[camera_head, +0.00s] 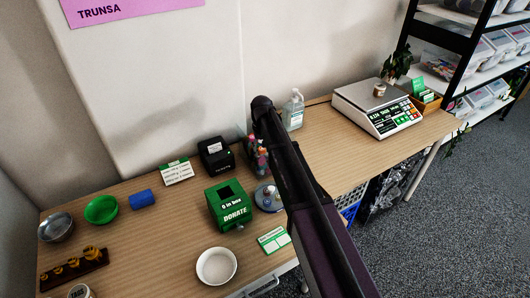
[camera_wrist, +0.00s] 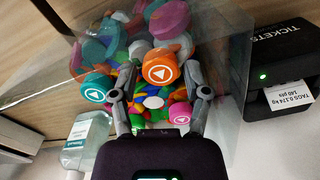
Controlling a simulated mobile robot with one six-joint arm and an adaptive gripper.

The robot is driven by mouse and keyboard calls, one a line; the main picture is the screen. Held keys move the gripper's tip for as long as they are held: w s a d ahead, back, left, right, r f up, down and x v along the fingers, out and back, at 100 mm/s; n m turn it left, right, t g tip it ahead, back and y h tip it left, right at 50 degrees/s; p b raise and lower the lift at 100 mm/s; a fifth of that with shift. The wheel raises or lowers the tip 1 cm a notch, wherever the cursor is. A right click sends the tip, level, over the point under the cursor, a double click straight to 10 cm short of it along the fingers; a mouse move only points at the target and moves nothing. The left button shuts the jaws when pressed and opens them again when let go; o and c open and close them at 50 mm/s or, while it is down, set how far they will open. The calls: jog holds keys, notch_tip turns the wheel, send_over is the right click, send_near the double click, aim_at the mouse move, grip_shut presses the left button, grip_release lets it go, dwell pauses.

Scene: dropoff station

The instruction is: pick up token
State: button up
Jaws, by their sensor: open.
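Several round, coloured tokens lie in a clear-walled container (camera_wrist: 225,55) in the wrist view. An orange token (camera_wrist: 159,66) with a white play mark is between the fingertips of my gripper (camera_wrist: 158,73). The fingers are open, one on each side of it; I cannot tell if they touch it.
A black ticket printer (camera_wrist: 285,70) stands right of the container in the wrist view, a clear bottle (camera_wrist: 85,140) at left. On the table are a green donate box (camera_head: 228,207), white bowl (camera_head: 216,266), green bowl (camera_head: 101,209) and scale (camera_head: 377,105).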

dwell(0.4)
jog(key=c, duration=0.5)
jog(key=shift+r, duration=0.2)
notch_tip(320, 180, up, 10)
jog(key=p, duration=1)
jog(key=shift+f, duration=0.2)
dwell(0.4)
